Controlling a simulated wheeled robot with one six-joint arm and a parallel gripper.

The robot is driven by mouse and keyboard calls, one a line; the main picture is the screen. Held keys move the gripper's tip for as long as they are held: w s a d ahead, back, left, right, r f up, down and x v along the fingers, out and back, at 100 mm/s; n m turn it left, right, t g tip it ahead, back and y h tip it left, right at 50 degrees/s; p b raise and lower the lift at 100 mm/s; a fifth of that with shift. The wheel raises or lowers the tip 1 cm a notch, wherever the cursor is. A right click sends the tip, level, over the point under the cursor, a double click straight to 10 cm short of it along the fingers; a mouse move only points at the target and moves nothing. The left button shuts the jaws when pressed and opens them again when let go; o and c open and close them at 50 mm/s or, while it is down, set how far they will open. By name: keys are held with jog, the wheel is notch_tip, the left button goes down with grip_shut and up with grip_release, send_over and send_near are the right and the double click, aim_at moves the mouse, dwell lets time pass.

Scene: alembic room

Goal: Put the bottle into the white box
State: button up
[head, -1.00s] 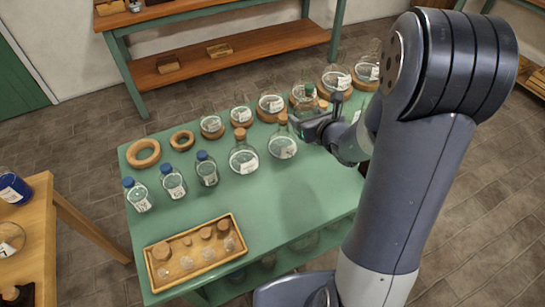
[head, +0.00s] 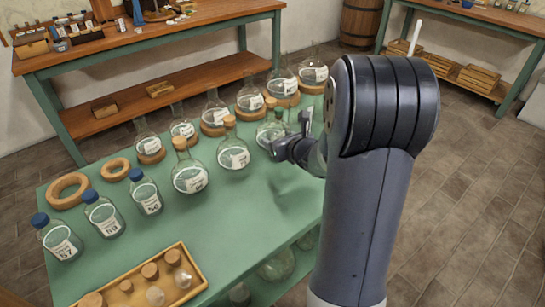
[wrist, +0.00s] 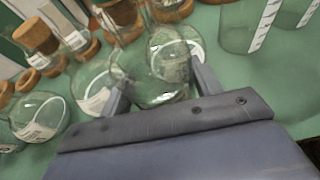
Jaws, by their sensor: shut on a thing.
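My gripper (head: 294,141) is at the right side of the green table, among the row of glass bottles. In the wrist view its two fingers (wrist: 158,92) are closed on the sides of a clear round glass bottle (wrist: 166,72).
Cork-stoppered flasks (head: 189,178) stand close by on the green table (head: 235,215), some on cork rings. Blue-capped bottles (head: 104,216) and a wooden tray (head: 197,285) are at left and front. A wooden bench (head: 185,30) stands behind. Floor at right (head: 465,200) is clear.

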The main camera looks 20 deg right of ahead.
jog(key=shift+f+b, duration=0.4)
jog(key=shift+f, duration=1.85)
jog(key=shift+f, duration=0.15)
jog(key=o, duration=0.8)
jog(key=shift+f, duration=0.1)
jog(key=o, duration=0.4)
jog(key=shift+o, duration=0.2)
